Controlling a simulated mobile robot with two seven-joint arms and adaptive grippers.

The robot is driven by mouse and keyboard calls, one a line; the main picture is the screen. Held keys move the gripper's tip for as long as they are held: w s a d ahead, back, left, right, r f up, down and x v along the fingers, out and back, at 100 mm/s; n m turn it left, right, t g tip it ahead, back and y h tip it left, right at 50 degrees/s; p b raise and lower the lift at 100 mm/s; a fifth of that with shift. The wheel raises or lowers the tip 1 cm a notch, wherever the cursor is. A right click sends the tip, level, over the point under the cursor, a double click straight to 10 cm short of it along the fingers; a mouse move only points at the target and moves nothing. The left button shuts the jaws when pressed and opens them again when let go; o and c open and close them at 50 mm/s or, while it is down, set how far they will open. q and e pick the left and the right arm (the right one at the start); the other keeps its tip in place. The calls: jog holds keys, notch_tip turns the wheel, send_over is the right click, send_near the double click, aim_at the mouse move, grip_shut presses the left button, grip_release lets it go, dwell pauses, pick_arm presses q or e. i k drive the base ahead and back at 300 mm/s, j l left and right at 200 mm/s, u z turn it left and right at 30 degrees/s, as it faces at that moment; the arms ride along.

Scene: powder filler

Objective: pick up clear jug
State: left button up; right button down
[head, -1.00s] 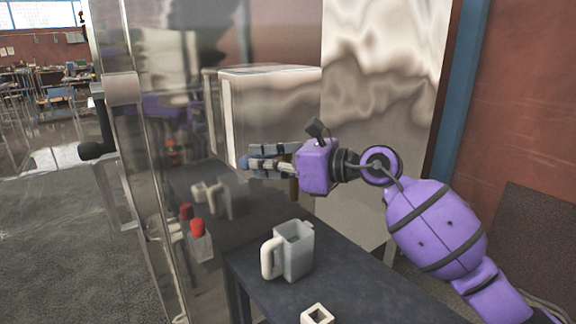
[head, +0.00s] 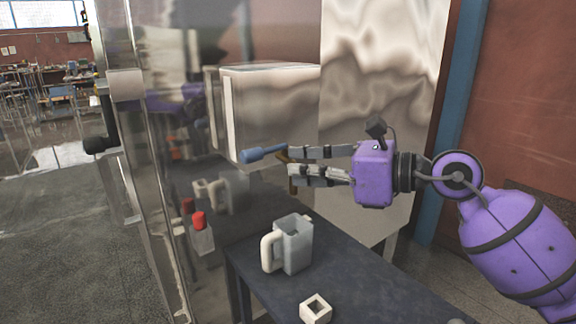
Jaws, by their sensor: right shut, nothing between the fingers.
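The clear jug (head: 294,243) stands upright on the dark table, its pale handle on the left side. My right gripper (head: 290,162) comes in from the right, above and behind the jug in the picture. It is shut with nothing held and is apart from the jug. Its fingertips show beside a blue handle (head: 262,154) with a brownish part at its right end. I cannot tell whether they touch it. My left gripper is not in view.
A small white square piece (head: 316,309) lies on the dark table (head: 365,290) in front of the jug. A reflective clear panel (head: 150,170) stands left of the table, with a red-topped part (head: 199,221) near it. A white box-like cabinet (head: 270,110) stands behind.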

aim_at(284, 248)
jog(key=k, duration=1)
